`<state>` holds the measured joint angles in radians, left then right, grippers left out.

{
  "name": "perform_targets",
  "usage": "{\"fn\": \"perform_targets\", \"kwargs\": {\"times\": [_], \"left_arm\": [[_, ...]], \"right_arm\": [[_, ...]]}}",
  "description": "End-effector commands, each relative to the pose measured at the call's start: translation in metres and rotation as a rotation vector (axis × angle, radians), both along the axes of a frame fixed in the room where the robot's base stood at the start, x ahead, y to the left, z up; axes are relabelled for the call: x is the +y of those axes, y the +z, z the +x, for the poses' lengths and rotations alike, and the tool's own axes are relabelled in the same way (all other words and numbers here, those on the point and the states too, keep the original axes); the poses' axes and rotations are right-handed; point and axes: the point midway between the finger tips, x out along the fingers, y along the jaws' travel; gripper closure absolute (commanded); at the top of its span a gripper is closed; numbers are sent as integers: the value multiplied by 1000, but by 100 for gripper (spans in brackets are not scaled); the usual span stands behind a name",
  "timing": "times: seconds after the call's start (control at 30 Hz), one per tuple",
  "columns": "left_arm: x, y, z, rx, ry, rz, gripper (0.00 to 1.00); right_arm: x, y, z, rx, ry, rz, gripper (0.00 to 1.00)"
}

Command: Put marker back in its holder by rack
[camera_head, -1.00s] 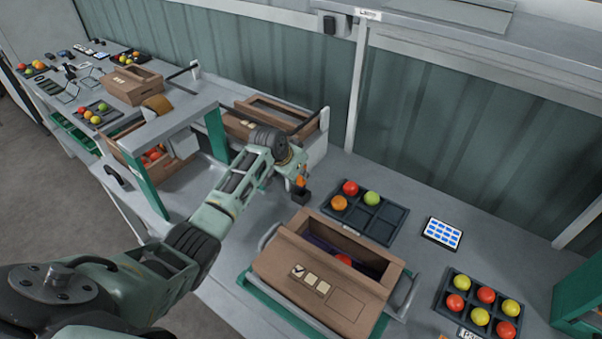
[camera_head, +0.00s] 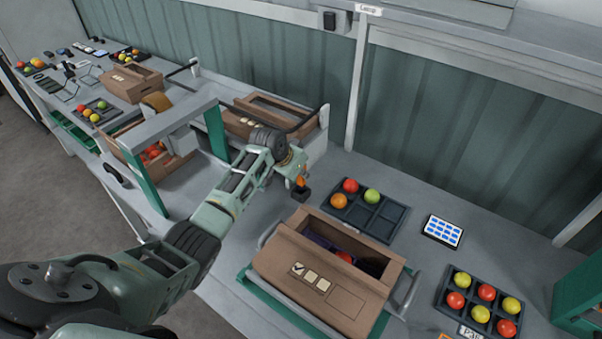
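A small orange piece, which looks like the marker (camera_head: 301,182), is upright at the tip of my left gripper (camera_head: 298,175). Just below it is a small dark block, apparently the holder (camera_head: 302,194), on the grey bench. The marker's lower end seems to be at or in the holder; I cannot tell how deep. My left gripper's fingers are tiny and partly hidden by its wrist, so their opening does not show. My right gripper is not in view.
A brown carton (camera_head: 345,305) stands in front of the holder. A dark tray (camera_head: 388,222) with tomatoes lies to its right, then a tablet (camera_head: 442,231) and a fuller tomato tray (camera_head: 450,316). A green-and-grey frame (camera_head: 150,183) stands to the left.

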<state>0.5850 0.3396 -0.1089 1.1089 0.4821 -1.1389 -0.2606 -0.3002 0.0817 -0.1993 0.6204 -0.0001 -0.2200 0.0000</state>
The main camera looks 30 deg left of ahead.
Motion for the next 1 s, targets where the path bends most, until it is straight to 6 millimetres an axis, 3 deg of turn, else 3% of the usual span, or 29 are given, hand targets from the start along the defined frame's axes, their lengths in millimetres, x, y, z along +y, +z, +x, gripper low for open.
{"fn": "perform_targets", "kwargs": {"times": [1.0], "left_arm": [[0,-20,0,0,0,0,100]], "right_arm": [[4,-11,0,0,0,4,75]]}}
